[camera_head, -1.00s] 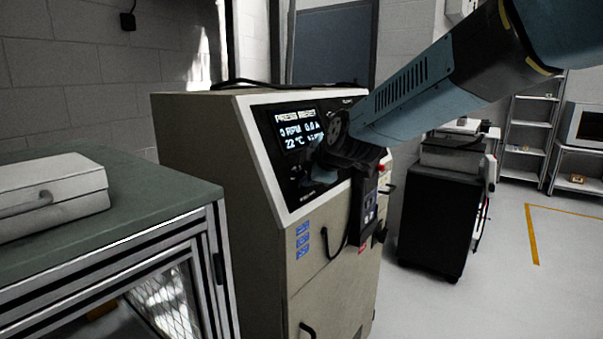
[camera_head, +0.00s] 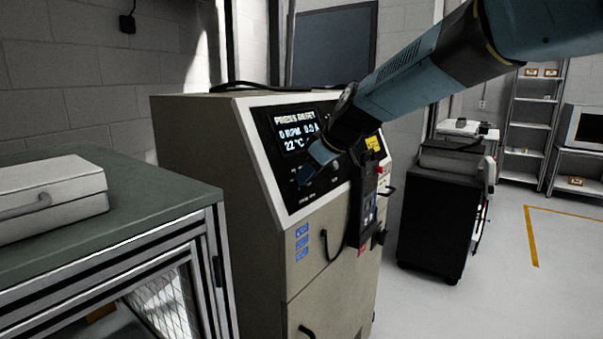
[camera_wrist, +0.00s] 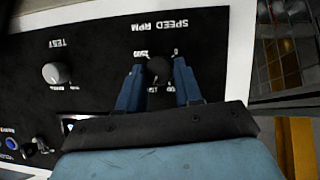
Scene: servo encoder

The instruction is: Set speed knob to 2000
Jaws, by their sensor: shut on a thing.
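The black speed knob (camera_wrist: 158,70) is on the black panel under the upside-down words SPEED RPM in the wrist view. Marks reading 2500 and 0 show near its upper side. The blue fingers of my gripper (camera_wrist: 158,86) stand on either side of the knob and are shut on it. In the head view my gripper (camera_head: 314,162) is at the lower part of the cabinet's front panel and hides the knob. The display (camera_head: 296,129) shows PRESS RESET, 0 RPM and 22 °C. The knob's exact pointer setting is not readable.
A grey TEST knob (camera_wrist: 55,73) and small blue and black controls are on the same panel. A black handheld box (camera_head: 364,200) hangs on the cabinet front. A green-topped bench (camera_head: 150,190) with a case stands left. A black cart (camera_head: 432,215) stands right.

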